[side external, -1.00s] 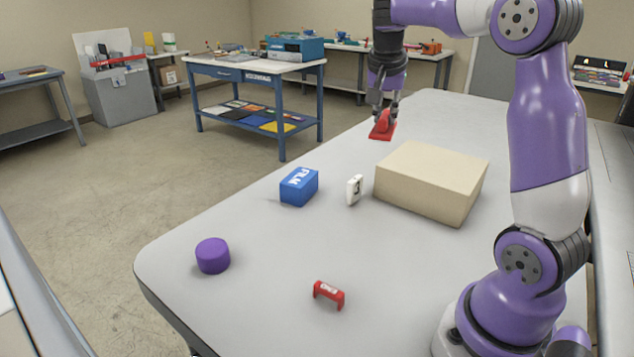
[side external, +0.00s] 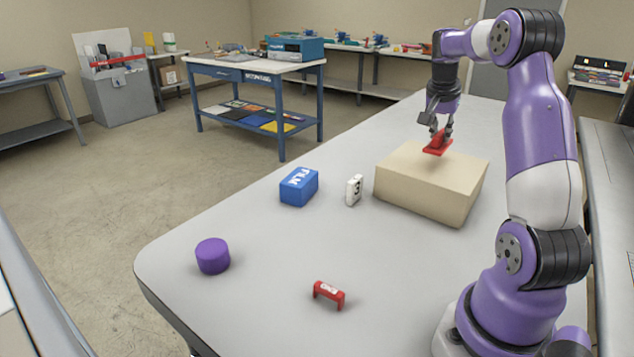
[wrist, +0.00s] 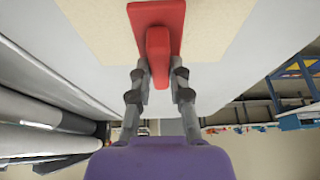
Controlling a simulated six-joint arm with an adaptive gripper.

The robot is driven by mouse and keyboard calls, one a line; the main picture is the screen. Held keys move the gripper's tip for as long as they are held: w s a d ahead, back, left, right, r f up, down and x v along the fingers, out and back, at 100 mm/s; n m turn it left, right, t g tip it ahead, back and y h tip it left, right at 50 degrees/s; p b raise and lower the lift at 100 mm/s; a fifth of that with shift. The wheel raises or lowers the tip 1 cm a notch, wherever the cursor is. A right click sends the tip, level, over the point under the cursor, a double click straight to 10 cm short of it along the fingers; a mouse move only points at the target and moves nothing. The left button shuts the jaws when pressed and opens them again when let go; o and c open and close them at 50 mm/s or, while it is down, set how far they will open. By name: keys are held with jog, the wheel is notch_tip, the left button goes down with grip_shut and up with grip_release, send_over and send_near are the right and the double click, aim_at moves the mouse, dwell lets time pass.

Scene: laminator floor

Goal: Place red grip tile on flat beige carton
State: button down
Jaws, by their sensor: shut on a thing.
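The red grip tile (side external: 437,147) is a flat red plate with a raised grip on top. My gripper (side external: 438,133) is shut on that raised grip. In the wrist view the tile (wrist: 172,20) sits between the two fingertips (wrist: 160,78), with its plate beyond them. The flat beige carton (side external: 420,190) stands on the grey table, and the tile is over its back part. The carton top (wrist: 95,25) also shows behind the tile in the wrist view. I cannot tell whether the tile touches the carton or hovers just above it.
A blue FILM box (side external: 299,187) and a white numbered block (side external: 354,190) stand left of the carton. A purple cylinder (side external: 212,256) and a red bridge-shaped piece (side external: 329,294) are nearer the front. The table (side external: 270,320) is clear between them.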

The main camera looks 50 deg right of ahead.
aim_at(438, 145)
jog(key=shift+f, duration=1.9)
jog(key=shift+f, duration=0.1)
jog(key=c, duration=0.8)
grip_release()
jog(key=v, duration=1.2)
jog(key=w+a+r+n+t, duration=0.2)
jog(key=w+a+n, duration=0.15)
jog(key=a, duration=0.45)
jog(key=s+a+f+n+t+y, duration=0.1)
jog(key=a+n, duration=0.3)
jog(key=a, duration=0.4)
jog(key=s+a+f+n+t+y, duration=0.1)
jog(key=s+a+f+n+y, duration=0.1)
jog(key=a+n, duration=0.3)
jog(key=s+a+f+n+t+y, duration=0.1)
jog(key=a+n, duration=0.4)
jog(key=a, duration=0.6)
jog(key=shift+s+a+f+n+t+y, duration=0.15)
jog(key=shift+s+f, duration=0.15)
jog(key=shift+f, duration=0.35)
jog(key=shift+s+f+n+t+y, duration=0.15)
jog(key=shift+s+f, duration=0.15)
jog(key=shift+f, duration=0.3)
